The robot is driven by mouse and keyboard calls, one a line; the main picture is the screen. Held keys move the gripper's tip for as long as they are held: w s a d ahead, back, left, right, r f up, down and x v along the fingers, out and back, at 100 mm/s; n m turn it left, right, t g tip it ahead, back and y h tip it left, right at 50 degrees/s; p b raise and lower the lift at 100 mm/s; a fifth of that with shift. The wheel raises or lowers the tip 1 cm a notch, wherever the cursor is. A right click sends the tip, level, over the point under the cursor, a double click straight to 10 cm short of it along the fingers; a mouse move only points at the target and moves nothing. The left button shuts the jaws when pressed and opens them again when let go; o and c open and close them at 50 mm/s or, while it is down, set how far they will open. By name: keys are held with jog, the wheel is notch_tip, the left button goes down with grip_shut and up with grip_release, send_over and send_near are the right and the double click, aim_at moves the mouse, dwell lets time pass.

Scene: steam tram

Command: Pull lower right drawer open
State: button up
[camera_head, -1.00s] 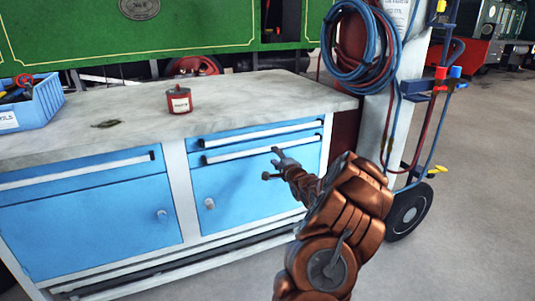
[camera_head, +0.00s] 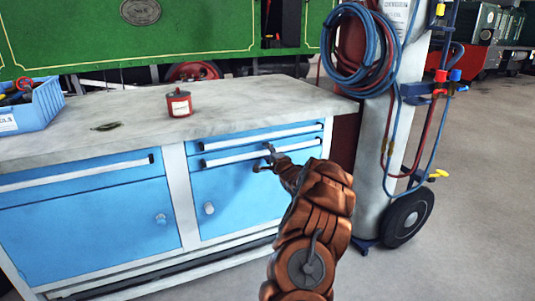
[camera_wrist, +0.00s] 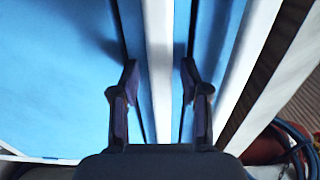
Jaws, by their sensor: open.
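The blue right-hand cabinet has two stacked drawers with long white bar handles under the worktop. The lower right drawer's handle (camera_head: 232,157) is the second bar down, and the drawer looks shut. In the wrist view the handle (camera_wrist: 160,70) runs between the two open fingers of my gripper (camera_wrist: 160,95), with a gap on each side. I cannot tell how deep the bar sits between them.
The upper drawer's handle (camera_head: 262,135) lies close above. A door knob (camera_head: 209,208) sticks out below. The worktop (camera_head: 240,100) carries a red tin (camera_head: 179,103) and a blue crate (camera_head: 42,108). A hose trolley (camera_head: 408,214) stands at the right; the floor in front of it is clear.

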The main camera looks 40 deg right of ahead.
grip_shut()
dwell(0.3)
dwell(0.4)
